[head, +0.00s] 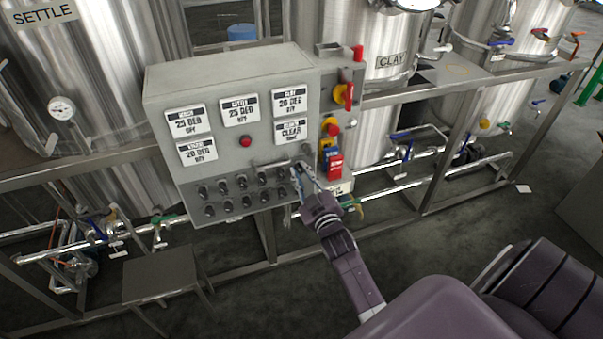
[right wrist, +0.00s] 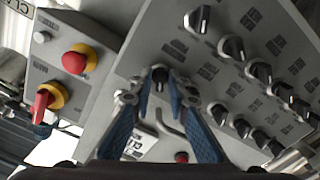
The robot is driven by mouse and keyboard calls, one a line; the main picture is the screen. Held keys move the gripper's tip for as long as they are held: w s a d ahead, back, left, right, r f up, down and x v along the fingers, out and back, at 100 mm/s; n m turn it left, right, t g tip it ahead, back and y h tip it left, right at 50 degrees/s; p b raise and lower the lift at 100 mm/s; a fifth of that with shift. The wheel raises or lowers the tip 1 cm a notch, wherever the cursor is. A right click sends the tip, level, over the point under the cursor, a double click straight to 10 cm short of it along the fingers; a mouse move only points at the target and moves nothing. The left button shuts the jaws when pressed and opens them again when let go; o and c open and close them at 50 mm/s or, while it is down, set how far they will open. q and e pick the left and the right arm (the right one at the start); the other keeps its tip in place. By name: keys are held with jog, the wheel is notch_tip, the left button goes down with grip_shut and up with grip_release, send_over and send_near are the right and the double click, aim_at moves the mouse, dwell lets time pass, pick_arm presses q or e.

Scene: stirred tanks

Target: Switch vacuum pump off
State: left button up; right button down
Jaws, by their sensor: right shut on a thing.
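A grey control box (head: 160,95) carries several rows of black rotary knobs on its lower front. My right gripper (head: 300,172) reaches up to the right end of these rows. In the right wrist view its two blue-padded fingers (right wrist: 160,82) close around one black knob (right wrist: 159,72) and hold it. The fingers partly hide this knob. The labels by the knobs are too small to read, so I cannot tell from them which one serves the vacuum pump. My left gripper is not in view.
Red-and-yellow switches (head: 342,95) sit on the box's right side; a red emergency button (right wrist: 75,60) shows in the right wrist view. A red button (head: 246,141) is on the front. Steel tanks (head: 365,45), pipes and a metal frame (head: 440,165) stand behind.

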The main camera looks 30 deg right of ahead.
dwell(0.5)
jog(key=c, duration=2.1)
grip_release()
jog(key=v, duration=1.2)
jog(key=shift+f, duration=0.1)
